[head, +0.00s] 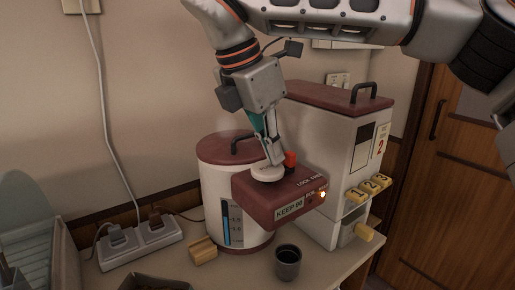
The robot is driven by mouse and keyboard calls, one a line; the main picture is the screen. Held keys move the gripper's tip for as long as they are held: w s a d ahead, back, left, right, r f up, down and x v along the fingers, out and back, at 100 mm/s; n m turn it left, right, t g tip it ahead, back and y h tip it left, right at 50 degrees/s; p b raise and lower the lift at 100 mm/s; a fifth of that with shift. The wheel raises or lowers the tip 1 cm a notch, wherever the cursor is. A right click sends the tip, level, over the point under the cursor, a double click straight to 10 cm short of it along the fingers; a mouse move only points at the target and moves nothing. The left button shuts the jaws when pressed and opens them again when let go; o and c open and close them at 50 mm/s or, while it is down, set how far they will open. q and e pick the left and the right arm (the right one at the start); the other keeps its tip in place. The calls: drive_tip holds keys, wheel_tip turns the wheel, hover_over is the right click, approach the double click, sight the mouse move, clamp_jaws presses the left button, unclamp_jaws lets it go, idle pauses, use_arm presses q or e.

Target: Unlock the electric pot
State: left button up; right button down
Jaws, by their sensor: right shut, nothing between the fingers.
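The electric pot (212,188) is a white cylinder with a dark red lid and a dark red front spout block (262,204). On top of the block are a white round button (267,174) and a small red button (291,158), beside lettering that seems to read "LOCK FREE". A small light (323,194) glows on the block's front, near a "KEEP 98" display. My right gripper (271,155) points down, shut and empty, with its tips at the white button and just left of the red one. Actual contact is unclear. My left gripper is out of view.
A white dispenser (344,150) with a dark red lid stands right of the pot. A black cup (287,262) stands in front. A wooden block (203,250) and a power strip (140,243) with plugs lie left. A dark tray edge (150,284) shows at the bottom.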

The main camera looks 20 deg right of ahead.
drive_tip(key=shift+w+d, duration=0.15)
drive_tip(key=shift+d, duration=0.35)
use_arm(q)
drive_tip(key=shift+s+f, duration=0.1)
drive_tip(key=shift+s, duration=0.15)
